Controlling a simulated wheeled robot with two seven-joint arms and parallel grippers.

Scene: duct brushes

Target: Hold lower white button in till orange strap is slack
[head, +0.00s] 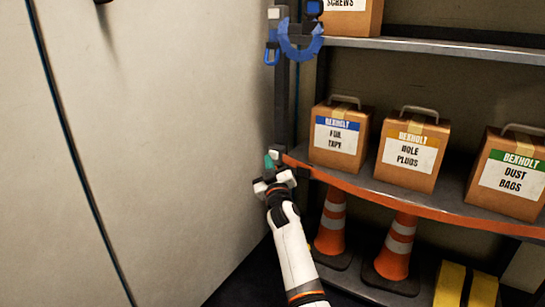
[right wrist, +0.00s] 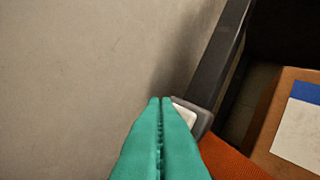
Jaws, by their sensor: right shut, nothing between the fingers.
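My right gripper (head: 270,162) has teal fingers, which are shut and empty at the lower part of the dark upright post. In the right wrist view the shut fingertips (right wrist: 161,101) overlap the left side of the white button (right wrist: 187,114), which sits in a grey housing (right wrist: 203,119). I cannot tell whether they touch it or whether it is pressed in. The orange strap (head: 380,189) runs from beside the gripper along the front of the lower shelf; it also shows in the right wrist view (right wrist: 230,160). How tight it is I cannot tell. My left gripper is not in view.
Boxes labelled foil tape (head: 337,140), hole plugs (head: 408,155) and dust bags (head: 512,178) stand on the shelf behind the strap. Orange cones (head: 332,222) stand below. A blue fitting (head: 300,45) is higher on the post. A bare wall (head: 160,150) fills the left.

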